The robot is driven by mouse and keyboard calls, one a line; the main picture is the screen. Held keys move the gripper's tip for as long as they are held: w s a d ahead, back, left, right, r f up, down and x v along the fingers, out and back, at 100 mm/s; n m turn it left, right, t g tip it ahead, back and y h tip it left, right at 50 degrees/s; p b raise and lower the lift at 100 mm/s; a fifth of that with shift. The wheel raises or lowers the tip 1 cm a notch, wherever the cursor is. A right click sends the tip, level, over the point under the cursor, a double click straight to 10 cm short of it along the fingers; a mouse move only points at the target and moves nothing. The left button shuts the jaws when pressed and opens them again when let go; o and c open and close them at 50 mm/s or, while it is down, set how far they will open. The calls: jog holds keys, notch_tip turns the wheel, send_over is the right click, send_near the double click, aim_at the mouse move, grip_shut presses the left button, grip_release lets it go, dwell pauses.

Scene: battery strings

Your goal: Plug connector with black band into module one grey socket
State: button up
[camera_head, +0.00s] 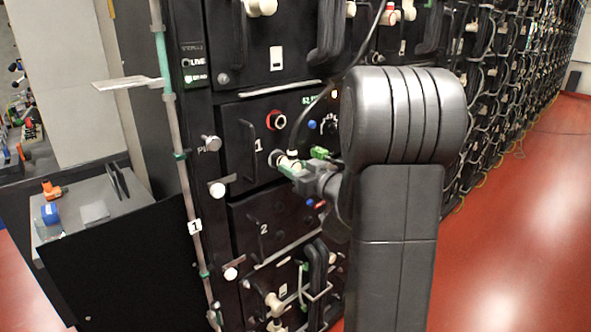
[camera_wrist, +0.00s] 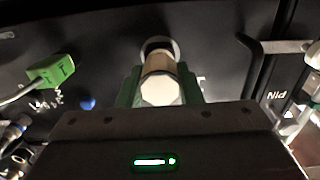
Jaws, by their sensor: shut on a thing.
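The module marked 1 (camera_head: 257,143) is a black front panel with a red-ringed socket (camera_head: 276,119) in its upper part. Its grey socket (camera_wrist: 158,44) shows as a pale ring behind the connector in the wrist view. My gripper (camera_wrist: 160,90) has green fingers on both sides of a whitish connector (camera_wrist: 161,88) and is shut on it. The connector's far end overlaps the ring; I cannot tell how deep it sits. In the head view the connector (camera_head: 290,160) is at the panel, left of my wrist. No black band is visible on it; my fingers cover part.
A green plug (camera_wrist: 50,70) with a cable and a blue button (camera_wrist: 87,103) sit beside the socket. A black handle (camera_head: 247,139) stands out from module one. Module 2 (camera_head: 263,228) is below. A grey side table (camera_head: 95,212) is at left; red floor is open at right.

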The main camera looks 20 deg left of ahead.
jog(key=shift+w+a, duration=0.2)
jog(key=shift+a, duration=0.35)
jog(key=o, duration=1.2)
jog(key=shift+c, duration=0.2)
jog(key=v, duration=1.3)
jog(key=shift+d, duration=0.35)
